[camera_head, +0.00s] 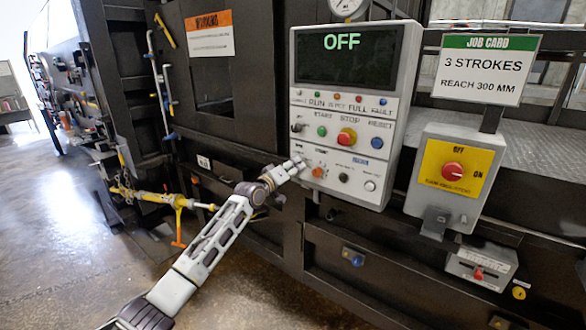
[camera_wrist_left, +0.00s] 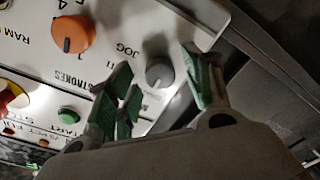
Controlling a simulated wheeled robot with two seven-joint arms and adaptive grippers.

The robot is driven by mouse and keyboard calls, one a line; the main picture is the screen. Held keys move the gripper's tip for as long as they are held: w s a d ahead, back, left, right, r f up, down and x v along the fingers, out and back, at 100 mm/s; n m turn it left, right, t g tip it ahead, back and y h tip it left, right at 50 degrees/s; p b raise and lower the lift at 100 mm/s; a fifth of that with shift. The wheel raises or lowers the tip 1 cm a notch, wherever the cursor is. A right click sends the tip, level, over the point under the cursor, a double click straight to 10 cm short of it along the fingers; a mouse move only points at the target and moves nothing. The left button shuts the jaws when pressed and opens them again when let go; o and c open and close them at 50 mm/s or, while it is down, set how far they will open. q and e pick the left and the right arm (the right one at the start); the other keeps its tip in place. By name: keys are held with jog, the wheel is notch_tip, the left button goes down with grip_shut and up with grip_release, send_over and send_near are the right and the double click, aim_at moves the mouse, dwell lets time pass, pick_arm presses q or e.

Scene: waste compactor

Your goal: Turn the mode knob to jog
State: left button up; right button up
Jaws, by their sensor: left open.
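The grey mode knob (camera_wrist_left: 158,73) shows in the left wrist view, beside an upside-down JOG label. In the head view the knob is hidden by my left gripper (camera_head: 298,165), which is at the lower left of the control panel (camera_head: 340,105). In the left wrist view the open fingers of my left gripper (camera_wrist_left: 157,62) stand on either side of the knob. I cannot tell whether they touch it, or which way the knob points. My right gripper is out of view.
An orange knob (camera_head: 318,172) sits close to the right of the gripper; it also shows in the left wrist view (camera_wrist_left: 73,34). Above are a green button (camera_head: 321,131) and a red stop button (camera_head: 346,137). The panel display (camera_head: 345,55) reads OFF. A red switch (camera_head: 453,172) is further right.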

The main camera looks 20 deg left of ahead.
pick_arm(q)
jog(key=shift+w+d, duration=0.1)
jog(key=shift+w, duration=0.15)
jog(key=shift+c, duration=0.2)
jog(key=c, duration=1)
